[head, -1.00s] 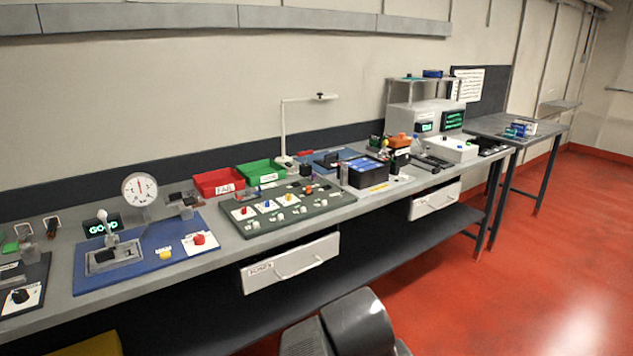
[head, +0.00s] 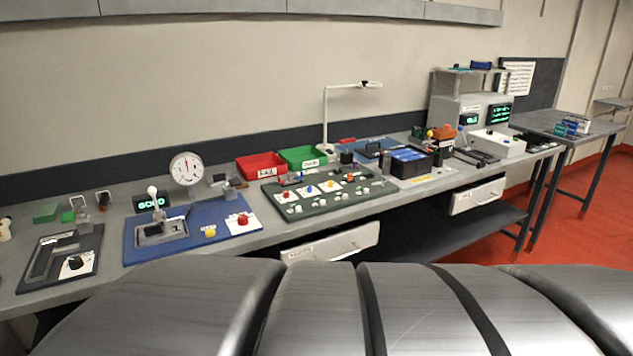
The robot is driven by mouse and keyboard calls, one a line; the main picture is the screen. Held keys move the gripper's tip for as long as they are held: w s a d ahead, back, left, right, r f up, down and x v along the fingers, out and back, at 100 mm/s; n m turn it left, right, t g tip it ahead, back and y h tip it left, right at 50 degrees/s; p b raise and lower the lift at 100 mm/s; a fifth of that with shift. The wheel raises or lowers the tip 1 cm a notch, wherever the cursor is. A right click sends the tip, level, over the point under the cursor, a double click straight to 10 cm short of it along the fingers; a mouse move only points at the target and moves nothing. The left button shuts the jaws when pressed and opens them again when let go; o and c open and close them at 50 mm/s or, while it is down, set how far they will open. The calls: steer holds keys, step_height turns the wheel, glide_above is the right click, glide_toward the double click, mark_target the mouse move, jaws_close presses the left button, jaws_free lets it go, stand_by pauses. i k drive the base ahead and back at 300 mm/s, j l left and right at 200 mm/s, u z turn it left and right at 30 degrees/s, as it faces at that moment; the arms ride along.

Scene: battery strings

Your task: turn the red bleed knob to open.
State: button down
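A red knob (head: 243,219) sits on a white plate at the right end of the blue board (head: 190,240) on the bench. The same board carries a yellow button (head: 210,232), a lever fixture with a white-topped handle (head: 153,197) and a round dial gauge (head: 187,168) behind it. Another red knob (head: 281,196) sits at the left of a row of knobs on the dark green board (head: 335,205). The labels are too small to read. My gripper is not in view; only grey parts of my arm cross the bottom of the head view.
A dark board with a black knob (head: 75,263) is at the left. Red (head: 262,166) and green (head: 302,157) bins stand behind the green board, beside a white lamp (head: 326,120). A drawer (head: 330,244) juts from the bench front. Red floor is free at right.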

mark_target(243, 219)
steer(key=u, duration=0.75)
